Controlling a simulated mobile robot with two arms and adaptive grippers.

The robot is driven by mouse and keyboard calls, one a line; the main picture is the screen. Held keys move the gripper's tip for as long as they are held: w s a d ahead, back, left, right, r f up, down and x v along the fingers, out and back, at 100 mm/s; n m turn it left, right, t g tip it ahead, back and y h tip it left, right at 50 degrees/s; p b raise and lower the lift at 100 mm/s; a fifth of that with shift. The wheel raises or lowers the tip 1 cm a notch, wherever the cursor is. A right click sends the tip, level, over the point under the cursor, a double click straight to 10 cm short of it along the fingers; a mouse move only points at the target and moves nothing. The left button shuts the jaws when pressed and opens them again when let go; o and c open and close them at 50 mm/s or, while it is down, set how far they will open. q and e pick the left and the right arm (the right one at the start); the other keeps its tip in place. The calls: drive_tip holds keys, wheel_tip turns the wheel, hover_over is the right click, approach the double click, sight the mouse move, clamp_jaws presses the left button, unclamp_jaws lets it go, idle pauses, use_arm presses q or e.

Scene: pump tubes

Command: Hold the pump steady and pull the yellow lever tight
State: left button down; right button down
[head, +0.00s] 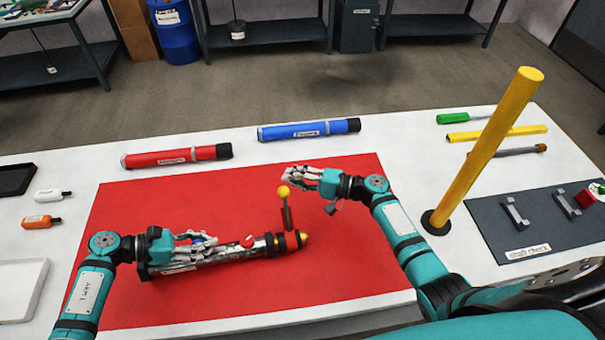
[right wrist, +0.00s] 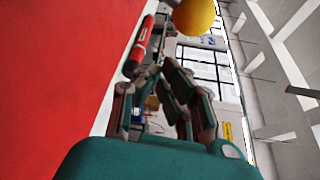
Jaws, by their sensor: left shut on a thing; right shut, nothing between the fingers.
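The pump (head: 230,252) lies on the red mat (head: 140,210), a metallic cylinder with black bands and a brass tip at its right end. Its lever (head: 287,217) stands nearly upright near that end, topped by a yellow knob (head: 283,191). My left gripper (head: 208,242) is shut on the pump body at its left part and hides some of it. My right gripper (head: 287,173) is shut and empty, just above and beside the knob. In the right wrist view the yellow knob (right wrist: 194,14) shows large at the top, past the fingers (right wrist: 168,72); contact cannot be told.
A red tube (head: 177,156) and a blue tube (head: 309,129) lie behind the mat. A yellow post (head: 488,145) stands at right, next to a dark shaft check board (head: 490,240). Small bottles (head: 42,222) and trays (head: 20,290) are at left. The mat around the pump is clear.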

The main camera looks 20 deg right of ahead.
drive_tip(key=shift+s+a+r, duration=0.15)
drive_tip(key=shift+s+r, duration=0.05)
drive_tip(key=shift+s, duration=0.35)
drive_tip(key=shift+s+a+r, duration=0.15)
drive_tip(key=shift+s, duration=0.4)
drive_tip(key=shift+s+r, duration=0.1)
drive_tip(key=shift+s, duration=0.05)
drive_tip(key=shift+s+a+r+n, duration=0.1)
drive_tip(key=shift+s+r+n, duration=0.1)
drive_tip(key=shift+s+n, duration=0.1)
drive_tip(key=shift+s+r, duration=0.15)
drive_tip(key=shift+s, duration=0.05)
drive_tip(key=s+n, duration=0.1)
drive_tip(key=s+r+n+y, duration=0.1)
drive_tip(key=s+r+n+t, duration=0.1)
drive_tip(key=shift+s+a+y, duration=0.25)
drive_tip(key=shift+s+y, duration=0.05)
drive_tip(key=shift+y, duration=0.1)
idle(1.1)
